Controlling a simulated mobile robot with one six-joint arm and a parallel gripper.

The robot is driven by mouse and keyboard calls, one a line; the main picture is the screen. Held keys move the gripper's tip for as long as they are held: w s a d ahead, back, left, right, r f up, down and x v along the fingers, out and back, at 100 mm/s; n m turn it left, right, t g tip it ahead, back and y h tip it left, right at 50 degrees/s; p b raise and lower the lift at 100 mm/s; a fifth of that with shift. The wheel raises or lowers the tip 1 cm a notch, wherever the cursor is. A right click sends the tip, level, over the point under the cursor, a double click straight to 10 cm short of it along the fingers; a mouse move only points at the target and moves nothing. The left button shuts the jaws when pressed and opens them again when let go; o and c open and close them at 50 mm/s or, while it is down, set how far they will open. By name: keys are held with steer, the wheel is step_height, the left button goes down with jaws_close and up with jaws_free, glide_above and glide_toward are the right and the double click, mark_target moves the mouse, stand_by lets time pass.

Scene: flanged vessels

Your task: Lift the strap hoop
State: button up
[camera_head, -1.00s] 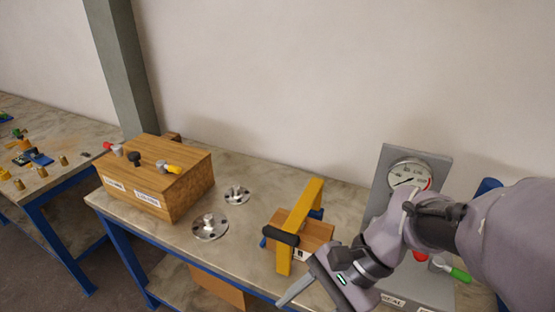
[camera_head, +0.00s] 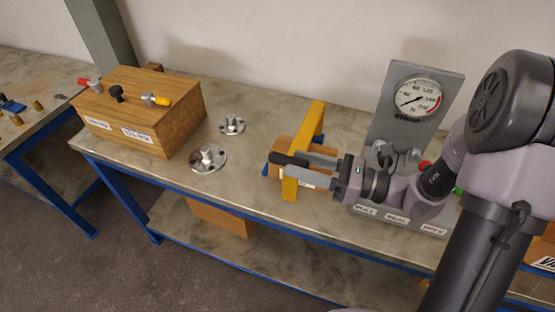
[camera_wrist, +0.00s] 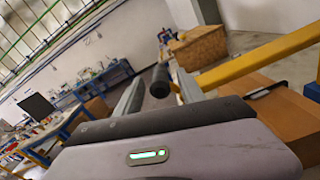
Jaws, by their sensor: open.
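The strap hoop (camera_head: 311,130) is a yellow band standing over a small wooden block (camera_head: 284,150) on the bench. A black grip (camera_head: 280,158) sticks out from its left side. My gripper (camera_head: 298,164) reaches in from the right at the height of the grip. In the wrist view, my open fingers (camera_wrist: 158,95) stand on either side of the black grip (camera_wrist: 160,80), whose end shows between them. The yellow band (camera_wrist: 262,60) runs off to the right there. Whether a finger touches the grip or the band, I cannot tell.
A gauge panel (camera_head: 392,130) with labelled controls stands to the right, close by my arm. Two metal flanges (camera_head: 208,159) (camera_head: 232,125) lie left of the hoop. A wooden box (camera_head: 150,110) with knobs stands at the left. The bench front between is clear.

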mark_target(269, 155)
steer(key=x, duration=0.5)
steer(key=shift+w+a+b, duration=0.1)
steer(key=shift+a+b, duration=0.3)
steer(key=shift+c, duration=0.3)
jaws_close()
stand_by(0.7)
